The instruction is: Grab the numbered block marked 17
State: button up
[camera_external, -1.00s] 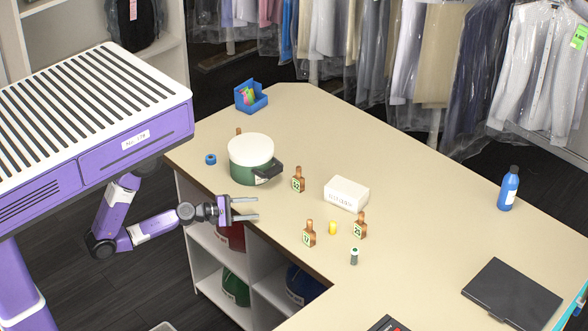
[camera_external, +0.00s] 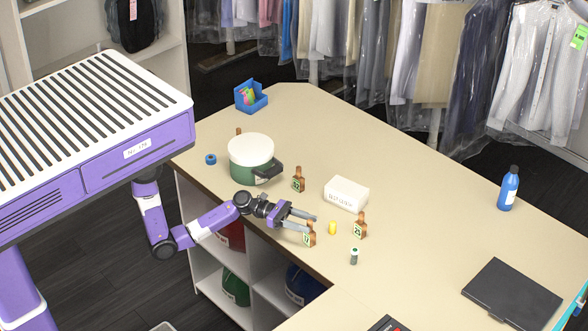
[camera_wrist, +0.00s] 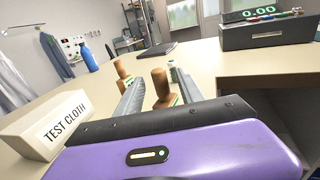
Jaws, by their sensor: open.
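The block marked 17 (camera_external: 309,240) is a small brown wooden piece with a narrow upright neck and a green number label. It stands near the table's front edge. My gripper (camera_external: 312,223) is open, with its fingertips at the neck of this block. In the wrist view a wooden neck (camera_wrist: 160,84) rises between the two open fingers (camera_wrist: 160,92), apparently the same block; its number does not show there. The fingers do not visibly press on it. Similar blocks marked 29 (camera_external: 360,227) and 32 (camera_external: 298,181) stand to the right and behind.
A yellow cylinder (camera_external: 332,228) and a small white-and-green-capped cylinder (camera_external: 354,257) stand near. A white TEST CLOTH box (camera_external: 346,193) lies behind. A green pot with a white lid (camera_external: 251,158) is to the left. The table's right part holds a dark flat case (camera_external: 511,294).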

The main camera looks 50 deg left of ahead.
jog(key=x, duration=0.4)
jog(key=shift+d+r+p, duration=0.1)
jog(key=shift+d+p, duration=0.2)
jog(key=shift+p, duration=0.05)
grip_shut()
dwell(1.1)
